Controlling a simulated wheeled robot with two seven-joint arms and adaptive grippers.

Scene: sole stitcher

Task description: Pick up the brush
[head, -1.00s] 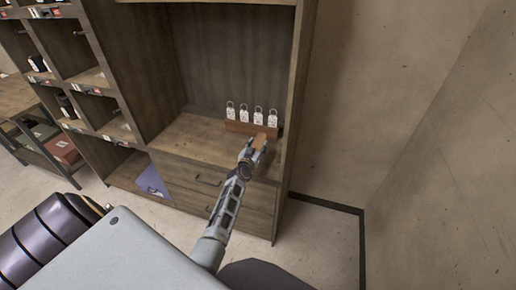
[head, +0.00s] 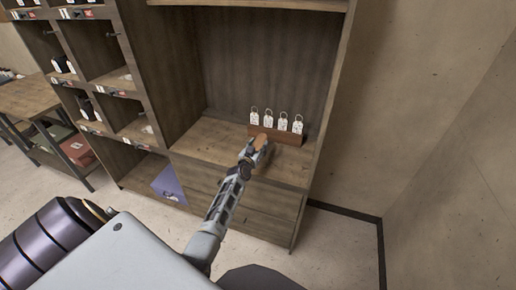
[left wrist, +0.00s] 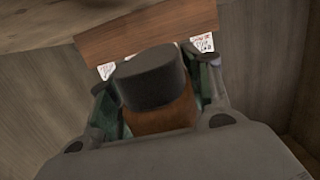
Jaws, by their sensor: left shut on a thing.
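The brush (head: 262,141) shows as a small brown piece at the tip of my left gripper (head: 256,149) in the head view. In the left wrist view the brush (left wrist: 160,105) has a dark rounded end and a brown wooden part, between the two fingers. My left gripper (left wrist: 158,100) is shut on it. In the head view the brush is in front of the lower shelf board; whether it touches the board cannot be told. My right gripper is not in view.
A wooden rack (head: 290,137) with several white tags stands on the shelf (head: 205,145) behind the brush. Drawers (head: 235,195) are below. Cubbyholes (head: 130,95) and a table (head: 25,97) are at left. Bare floor and a wall lie to the right.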

